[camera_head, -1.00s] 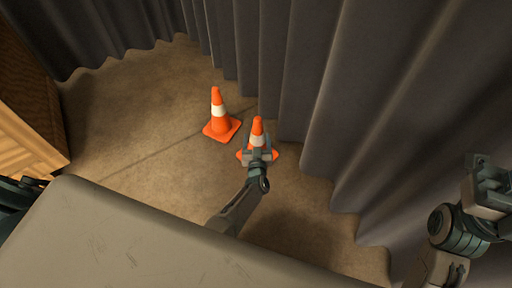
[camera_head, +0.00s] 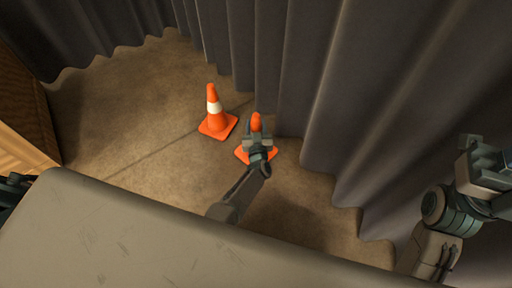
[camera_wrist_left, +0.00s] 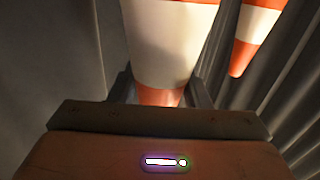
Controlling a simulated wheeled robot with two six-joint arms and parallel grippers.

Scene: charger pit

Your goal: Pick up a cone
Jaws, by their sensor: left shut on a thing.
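Two orange cones with white bands stand on the floor in the head view. My left gripper (camera_head: 257,133) is shut on the nearer cone (camera_head: 256,119), with its jaws around the cone's middle and hiding its white band. The cone's orange base shows around the gripper; I cannot tell whether it is off the floor. In the left wrist view this cone (camera_wrist_left: 170,45) is between the two fingers. The other cone (camera_head: 214,107) stands upright to the left and also shows in the wrist view (camera_wrist_left: 248,35). My right gripper (camera_head: 482,165) is at the right edge, its jaws unclear.
Grey curtains (camera_head: 325,90) hang close behind and to the right of the cones. A wooden piece (camera_head: 22,125) stands at the left edge. Open floor (camera_head: 120,110) lies left of the cones.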

